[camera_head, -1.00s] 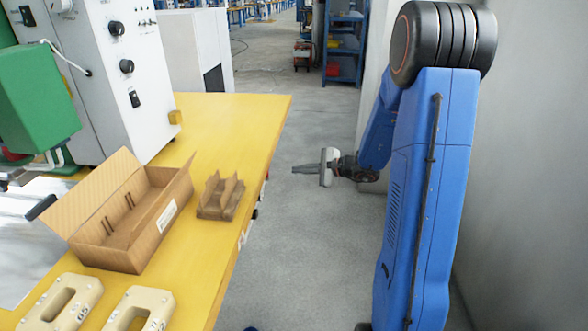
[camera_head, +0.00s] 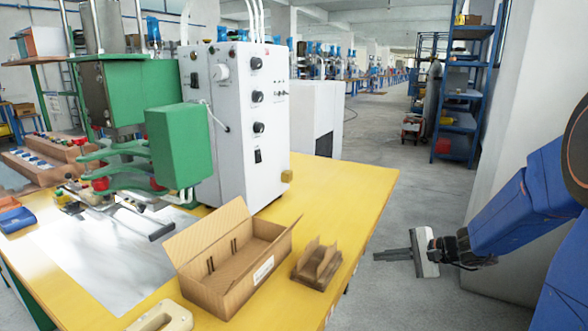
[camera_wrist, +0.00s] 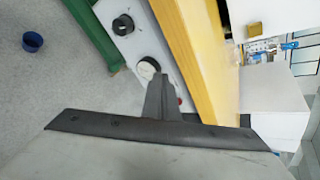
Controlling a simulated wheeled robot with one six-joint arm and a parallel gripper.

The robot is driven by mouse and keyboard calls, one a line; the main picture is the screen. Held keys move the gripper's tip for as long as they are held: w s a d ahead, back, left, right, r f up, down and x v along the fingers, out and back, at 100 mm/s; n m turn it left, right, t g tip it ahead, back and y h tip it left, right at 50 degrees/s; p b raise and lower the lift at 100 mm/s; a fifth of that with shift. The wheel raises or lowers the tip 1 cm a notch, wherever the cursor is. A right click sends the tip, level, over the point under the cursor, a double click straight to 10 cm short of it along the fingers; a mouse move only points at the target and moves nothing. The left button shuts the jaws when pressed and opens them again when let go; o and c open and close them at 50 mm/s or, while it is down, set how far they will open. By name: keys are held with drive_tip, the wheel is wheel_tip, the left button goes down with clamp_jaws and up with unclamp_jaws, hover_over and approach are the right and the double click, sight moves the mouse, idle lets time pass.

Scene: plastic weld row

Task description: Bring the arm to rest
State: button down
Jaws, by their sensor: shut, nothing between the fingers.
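My gripper (camera_head: 382,256) is at the right in the head view, to the right of the yellow table, over the aisle floor. Its fingers point left toward the table edge and are together with nothing between them. My blue arm comes in from the right edge behind it. In the wrist view the dark closed fingers (camera_wrist: 163,88) stick up in the middle, and that view is tilted.
The yellow table (camera_head: 365,205) holds an open cardboard box (camera_head: 222,290), a small brown holder (camera_head: 316,266), a white control cabinet (camera_head: 240,130) and a green machine (camera_head: 180,145). A blue shelf (camera_head: 460,120) stands behind. Grey aisle floor (camera_head: 395,180) is free.

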drive_tip(key=s+a+r+n+g+h, duration=0.1)
drive_tip(key=s+a+r+n+g, duration=0.2)
drive_tip(key=s, duration=0.6)
drive_tip(key=s+a+r+n+g+h, duration=0.1)
drive_tip(key=s+a+n+h, duration=0.15)
drive_tip(key=s+n, duration=0.4)
drive_tip(key=s+d+r+n+h, duration=0.1)
drive_tip(key=s+d+n+h, duration=0.1)
drive_tip(key=s, duration=0.6)
drive_tip(key=s+d+r+n+t+h, duration=0.1)
drive_tip(key=s+d+h, duration=0.3)
drive_tip(key=s, duration=0.4)
drive_tip(key=shift+d+r+n+t, duration=0.15)
drive_tip(key=shift+d+n+t, duration=0.15)
drive_tip(key=shift+d+n, duration=0.25)
